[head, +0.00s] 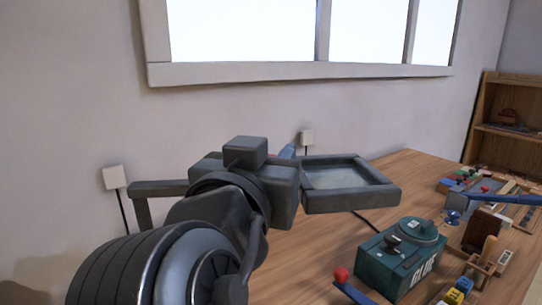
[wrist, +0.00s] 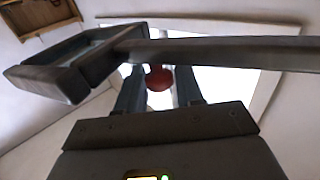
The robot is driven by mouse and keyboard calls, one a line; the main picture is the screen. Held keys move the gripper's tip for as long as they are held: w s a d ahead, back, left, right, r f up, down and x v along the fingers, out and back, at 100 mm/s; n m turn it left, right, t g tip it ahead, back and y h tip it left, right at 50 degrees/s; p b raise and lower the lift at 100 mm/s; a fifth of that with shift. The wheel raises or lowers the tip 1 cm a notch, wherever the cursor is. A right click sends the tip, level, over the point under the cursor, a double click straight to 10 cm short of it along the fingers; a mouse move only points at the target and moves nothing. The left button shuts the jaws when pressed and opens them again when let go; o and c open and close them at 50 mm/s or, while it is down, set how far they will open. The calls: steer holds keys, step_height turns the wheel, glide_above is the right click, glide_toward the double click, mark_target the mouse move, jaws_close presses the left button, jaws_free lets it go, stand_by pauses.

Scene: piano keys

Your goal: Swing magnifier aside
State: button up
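The magnifier (head: 392,193) is a dark square frame with a pale lens, over the table in the head view. In the wrist view its frame (wrist: 46,84) is at the upper left. A dark support bar (wrist: 230,53) runs from it to the right, across the fingers. In the head view the bar (head: 160,188) shows left of my gripper, which hides its middle. A red ball knob (wrist: 159,78) sits by the bar. My gripper (wrist: 160,84) has one finger on each side of the knob, seemingly touching it.
A green GLUE box (head: 385,272) stands on the wooden table (head: 310,257), with a red-ended lever (head: 342,275) beside it. Several small tools and blocks lie at the right. A wall and window (head: 300,72) are behind. A shelf (head: 505,125) stands at the far right.

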jaws_close()
steer(key=shift+s, duration=0.15)
